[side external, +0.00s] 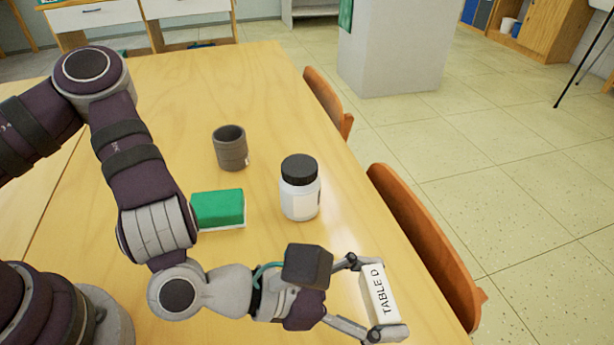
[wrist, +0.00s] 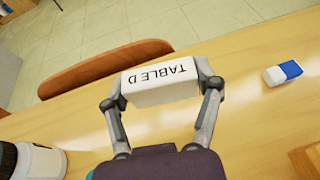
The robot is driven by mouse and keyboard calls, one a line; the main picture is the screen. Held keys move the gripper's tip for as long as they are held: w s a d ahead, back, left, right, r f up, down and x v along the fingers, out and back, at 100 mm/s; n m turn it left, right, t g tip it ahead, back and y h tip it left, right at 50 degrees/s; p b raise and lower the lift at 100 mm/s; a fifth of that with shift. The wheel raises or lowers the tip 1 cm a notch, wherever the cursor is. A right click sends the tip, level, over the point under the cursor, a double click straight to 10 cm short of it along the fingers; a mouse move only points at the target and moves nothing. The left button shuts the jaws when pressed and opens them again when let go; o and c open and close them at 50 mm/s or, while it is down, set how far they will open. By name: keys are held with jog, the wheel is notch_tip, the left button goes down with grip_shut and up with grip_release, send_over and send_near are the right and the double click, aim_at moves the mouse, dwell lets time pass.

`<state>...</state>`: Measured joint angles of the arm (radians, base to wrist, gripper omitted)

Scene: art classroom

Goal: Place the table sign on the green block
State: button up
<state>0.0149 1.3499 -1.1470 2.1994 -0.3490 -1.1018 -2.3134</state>
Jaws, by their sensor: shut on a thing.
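The table sign (side external: 379,293) is a white block with black lettering that reads "TABLE D". My gripper (side external: 379,297) is shut on it, with one finger at each end, near the table's right edge in the side view. The sign also shows between the fingertips in the wrist view (wrist: 160,81). The green block (side external: 218,208) has a green top and a pale lower part. It lies on the table to the left of the gripper, beside my arm, which may hide part of its left end. It is not seen in the wrist view.
A white jar with a black lid (side external: 300,188) stands right of the green block. A dark grey cup (side external: 230,148) stands behind the block. A blue and white eraser (wrist: 283,73) lies on the table in the wrist view. Chairs (side external: 428,245) line the table's right edge.

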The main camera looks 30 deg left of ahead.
jog(key=w+a+r+n+t+y, duration=0.25)
jog(key=w+a+r, duration=0.3)
jog(key=a, duration=0.45)
jog(key=w+a+r+n+t+y, duration=0.2)
jog(key=w+a+r+n, duration=0.15)
jog(key=w+a, duration=0.4)
jog(key=m+g+h, duration=0.3)
jog(key=m, duration=0.1)
send_over(215, 202)
notch_tip(215, 202, down, 7)
notch_tip(215, 202, down, 8)
jog(key=shift+r, duration=0.25)
jog(key=o, duration=0.8)
jog(key=shift+o, duration=0.2)
